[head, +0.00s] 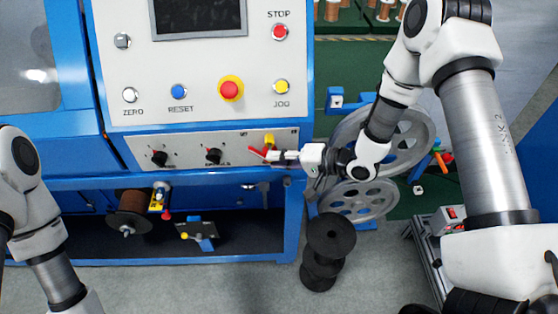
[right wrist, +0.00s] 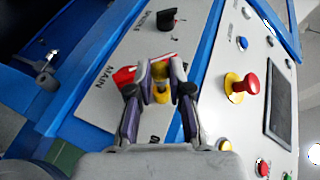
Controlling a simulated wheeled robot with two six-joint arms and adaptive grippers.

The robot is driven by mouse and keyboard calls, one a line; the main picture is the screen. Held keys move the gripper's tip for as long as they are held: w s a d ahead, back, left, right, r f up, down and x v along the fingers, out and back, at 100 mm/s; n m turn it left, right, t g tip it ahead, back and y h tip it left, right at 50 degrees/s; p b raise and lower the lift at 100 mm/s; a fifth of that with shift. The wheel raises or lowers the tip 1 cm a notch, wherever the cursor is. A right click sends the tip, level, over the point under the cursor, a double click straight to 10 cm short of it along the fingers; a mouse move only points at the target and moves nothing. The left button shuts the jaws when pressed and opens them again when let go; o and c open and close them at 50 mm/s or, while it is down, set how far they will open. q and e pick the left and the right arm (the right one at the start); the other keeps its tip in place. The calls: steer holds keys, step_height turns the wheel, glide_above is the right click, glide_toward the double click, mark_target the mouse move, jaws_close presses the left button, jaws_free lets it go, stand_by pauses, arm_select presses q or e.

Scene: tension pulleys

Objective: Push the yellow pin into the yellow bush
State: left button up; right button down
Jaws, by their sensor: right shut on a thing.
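My right gripper (head: 275,154) is at the right end of the lower control panel, by the MAIN switch. In the right wrist view its two fingers (right wrist: 160,92) are closed around a small yellow piece (right wrist: 159,72). This yellow piece also shows in the head view (head: 269,139), just above the fingertips and close to the panel face. I cannot tell pin from bush here, as the fingers hide part of it. A red lever (right wrist: 124,77) lies right behind the fingers. A yellow knob (head: 184,236) sits on a bracket in the lower bay. My left gripper is out of view.
Black rotary knobs (head: 213,156) stand on the same panel. Above are push buttons and a red mushroom button (head: 230,89) on a yellow collar. A copper spool (head: 130,213) hangs below. Large grey pulleys (head: 362,200) and stacked black spools (head: 331,234) are at right.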

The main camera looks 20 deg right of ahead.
steer(key=shift+w+d, duration=0.15)
steer(key=shift+w, duration=0.35)
steer(key=shift+w+d, duration=0.15)
steer(key=shift+w, duration=0.35)
steer(key=shift+w+d+r, duration=0.1)
steer(key=shift+w, duration=0.2)
stand_by(0.5)
steer(key=c, duration=0.7)
jaws_free()
steer(key=shift+c, duration=0.2)
